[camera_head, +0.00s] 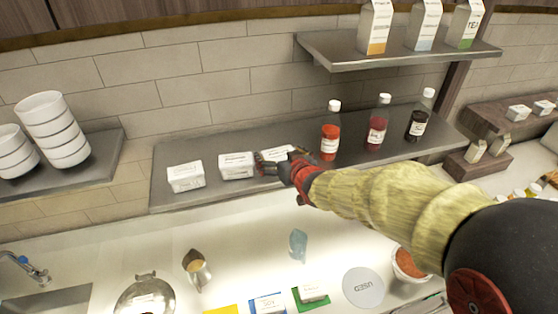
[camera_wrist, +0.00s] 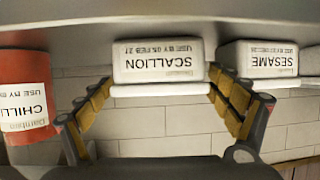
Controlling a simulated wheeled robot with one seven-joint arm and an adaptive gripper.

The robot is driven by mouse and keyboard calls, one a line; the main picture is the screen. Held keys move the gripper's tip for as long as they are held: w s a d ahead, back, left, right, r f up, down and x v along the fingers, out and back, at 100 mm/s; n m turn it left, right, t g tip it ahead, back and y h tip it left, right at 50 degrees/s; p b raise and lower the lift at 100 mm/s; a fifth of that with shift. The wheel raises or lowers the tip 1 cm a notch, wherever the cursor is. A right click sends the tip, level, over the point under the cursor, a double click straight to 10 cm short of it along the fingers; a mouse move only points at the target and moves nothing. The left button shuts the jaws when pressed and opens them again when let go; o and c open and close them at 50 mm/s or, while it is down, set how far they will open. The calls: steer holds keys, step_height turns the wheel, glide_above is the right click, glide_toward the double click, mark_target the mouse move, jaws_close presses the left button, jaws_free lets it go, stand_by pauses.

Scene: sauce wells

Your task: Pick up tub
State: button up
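Three white tubs stand on the lower grey shelf. The scallion tub (camera_wrist: 160,62) is nearest the red bottle; in the head view only part of it (camera_head: 277,153) shows past my gripper. The sesame tub (camera_head: 236,165) is in the middle and also shows at the right of the wrist view (camera_wrist: 262,60). The third tub (camera_head: 185,177) is at the left. My gripper (camera_head: 270,163) is at the scallion tub. In the wrist view its fingers (camera_wrist: 160,78) are apart, one on each side of that tub, with thin gaps. The wrist picture is upside down.
A red chilli bottle (camera_head: 330,133) stands close beside the scallion tub; two more bottles are farther right. The upper shelf (camera_head: 400,55) holds cartons. The lower shelf (camera_head: 165,200) has free room at its left end. Stacked bowls (camera_head: 52,130) stand on another shelf.

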steer(key=shift+r, duration=0.1)
steer(key=c, duration=1.2)
steer(key=shift+c, duration=0.2)
